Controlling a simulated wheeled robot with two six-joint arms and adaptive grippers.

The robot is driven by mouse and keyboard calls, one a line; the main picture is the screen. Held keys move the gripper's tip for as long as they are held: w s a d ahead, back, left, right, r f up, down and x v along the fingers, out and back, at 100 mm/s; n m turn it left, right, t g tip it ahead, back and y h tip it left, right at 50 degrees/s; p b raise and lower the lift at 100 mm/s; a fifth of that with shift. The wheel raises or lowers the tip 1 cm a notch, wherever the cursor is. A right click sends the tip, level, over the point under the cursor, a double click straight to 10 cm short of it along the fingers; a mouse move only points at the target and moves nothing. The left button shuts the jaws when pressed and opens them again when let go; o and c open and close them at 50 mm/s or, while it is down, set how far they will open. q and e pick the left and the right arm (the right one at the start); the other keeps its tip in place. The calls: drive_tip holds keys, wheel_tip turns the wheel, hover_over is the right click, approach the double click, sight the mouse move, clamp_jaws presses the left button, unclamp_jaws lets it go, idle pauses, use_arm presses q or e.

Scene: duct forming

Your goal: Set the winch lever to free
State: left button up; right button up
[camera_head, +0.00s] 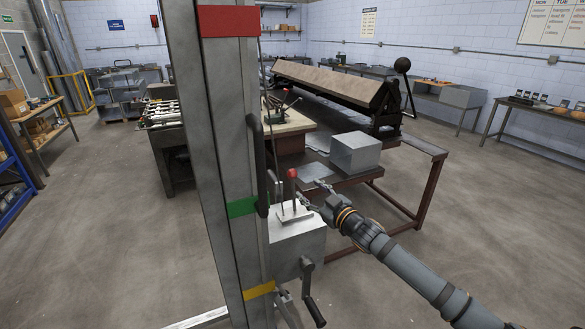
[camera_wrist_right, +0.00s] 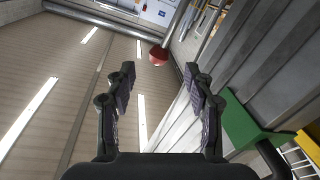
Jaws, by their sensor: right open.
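The winch lever (camera_head: 293,184) is a thin upright rod with a red knob, standing on top of the grey winch box (camera_head: 296,243) at the column. My right gripper (camera_head: 311,195) is just right of the lever, with its fingers pointing left toward it. In the right wrist view my open fingers (camera_wrist_right: 159,76) frame the red knob (camera_wrist_right: 158,54), which appears beyond the fingertips. Nothing is between the fingers. Any markings by the lever are too small to read. My left gripper is not in view.
A tall grey column (camera_head: 218,130) with red, green (camera_head: 242,207) and yellow bands stands directly left of the lever. A black crank handle (camera_head: 312,293) hangs from the winch box. A work table with a grey box (camera_head: 355,153) is behind my right gripper. The floor at right is clear.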

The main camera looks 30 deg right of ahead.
sight(295, 175)
drive_tip(key=w, duration=0.3)
drive_tip(key=w+r, duration=0.1)
drive_tip(key=w, duration=0.2)
drive_tip(key=w+a+b, duration=0.1)
drive_tip(key=w, duration=0.2)
drive_tip(key=shift+w+a+r, duration=0.1)
drive_tip(key=shift+r, duration=0.2)
drive_tip(key=shift+w+a+f, duration=0.1)
drive_tip(key=shift+w, duration=0.45)
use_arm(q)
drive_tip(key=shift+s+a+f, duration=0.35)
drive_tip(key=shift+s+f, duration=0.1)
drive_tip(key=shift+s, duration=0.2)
use_arm(e)
drive_tip(key=shift+c, duration=1.3)
clamp_jaws()
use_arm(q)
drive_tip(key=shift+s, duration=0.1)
